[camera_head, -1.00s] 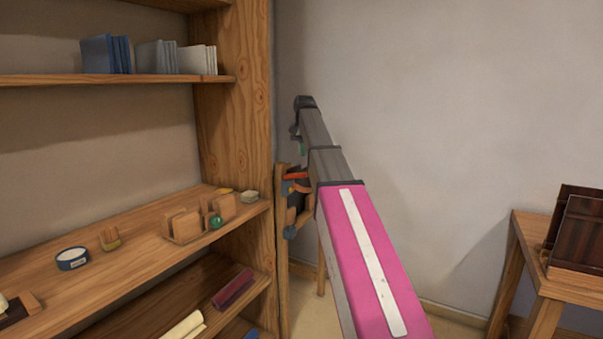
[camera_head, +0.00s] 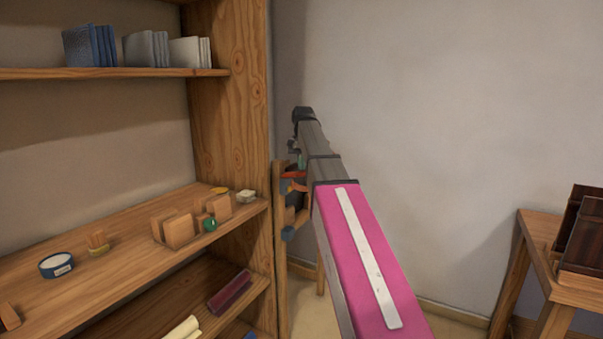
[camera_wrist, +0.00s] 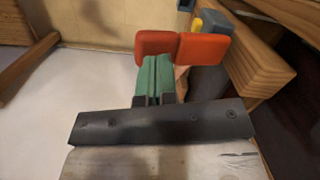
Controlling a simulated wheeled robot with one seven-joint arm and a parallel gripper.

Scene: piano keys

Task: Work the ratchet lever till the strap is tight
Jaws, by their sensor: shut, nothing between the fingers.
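My gripper (camera_wrist: 152,62) has green fingers, which are together and empty. In the wrist view, an orange-red part in two blocks (camera_wrist: 205,48), perhaps the lever's handle, lies just past the fingertips; I cannot tell whether they touch. Blue-grey and yellow parts (camera_wrist: 196,22) sit behind it. My arm hides some of this. I cannot make out the strap clearly.
A wooden shelf unit (camera_head: 229,120) with books, a blue-rimmed roll (camera_head: 56,265) and small blocks stands left, close to the frame. A wooden table (camera_head: 540,232) with dark panels stands right. A bare wall (camera_head: 430,120) is behind; the floor between shows free.

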